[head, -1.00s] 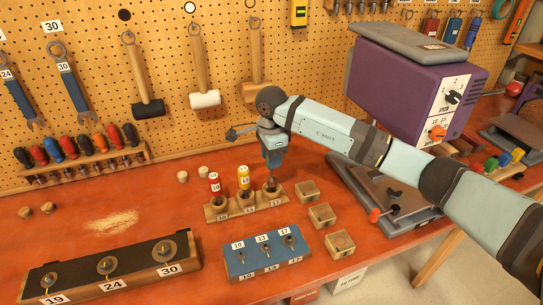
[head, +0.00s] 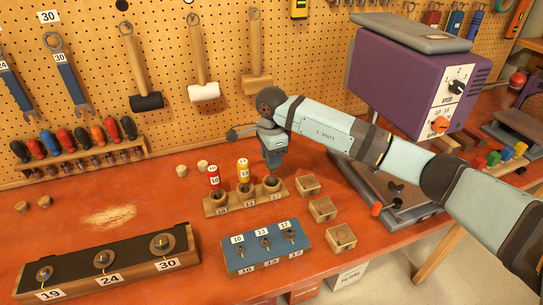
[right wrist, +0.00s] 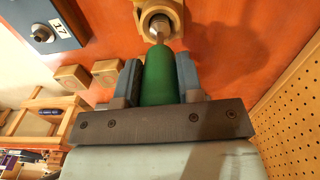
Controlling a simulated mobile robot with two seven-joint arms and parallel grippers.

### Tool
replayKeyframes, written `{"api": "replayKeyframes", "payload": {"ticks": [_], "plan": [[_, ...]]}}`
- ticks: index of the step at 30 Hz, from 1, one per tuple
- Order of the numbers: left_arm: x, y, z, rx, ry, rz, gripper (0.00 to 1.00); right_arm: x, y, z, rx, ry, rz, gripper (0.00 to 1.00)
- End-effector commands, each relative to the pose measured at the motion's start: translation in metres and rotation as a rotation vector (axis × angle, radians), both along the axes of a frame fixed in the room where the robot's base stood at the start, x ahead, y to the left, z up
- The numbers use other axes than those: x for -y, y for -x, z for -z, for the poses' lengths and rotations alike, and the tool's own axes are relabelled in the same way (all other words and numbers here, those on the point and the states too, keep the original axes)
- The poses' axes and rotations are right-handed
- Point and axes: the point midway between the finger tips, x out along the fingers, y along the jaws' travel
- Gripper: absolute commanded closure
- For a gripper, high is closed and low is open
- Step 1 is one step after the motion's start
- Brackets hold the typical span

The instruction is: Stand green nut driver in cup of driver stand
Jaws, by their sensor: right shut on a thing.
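My right gripper (head: 273,161) is above the right-hand cup of the wooden driver stand (head: 243,204), the one labelled 17. In the right wrist view it is shut on the green handle of the nut driver (right wrist: 158,78). The driver's metal shaft points at the round cup mouth (right wrist: 159,21). Its tip overlaps the mouth; I cannot tell how far inside it is. In the head view the gripper hides the green driver almost fully. My left gripper is not in view.
A blue block (head: 267,250) with sockets labelled 10, 13 and 17 lies in front of the stand. Several small wooden blocks (head: 322,210) sit right of it. A long dark rack (head: 80,270) is at front left. A purple machine (head: 405,80) stands at right.

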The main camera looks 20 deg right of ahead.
Motion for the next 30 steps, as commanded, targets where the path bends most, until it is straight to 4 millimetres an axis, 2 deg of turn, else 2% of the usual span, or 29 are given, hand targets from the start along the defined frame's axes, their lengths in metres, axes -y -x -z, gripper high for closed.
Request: {"api": "replayKeyframes", "payload": {"ticks": [18,28,29,30], "plan": [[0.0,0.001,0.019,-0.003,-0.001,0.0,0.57,0.0,0.0,0.022,-0.001,0.001,0.0,1.0],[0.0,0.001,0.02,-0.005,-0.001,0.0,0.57,0.0,0.0,0.023,0.0,0.0,0.0,1.0],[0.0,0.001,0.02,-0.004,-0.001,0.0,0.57,0.0,0.0,0.023,0.0,0.0,0.0,0.59],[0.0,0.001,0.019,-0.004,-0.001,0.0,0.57,0.0,0.0,0.023,0.0,0.0,0.0,0.5]]}}
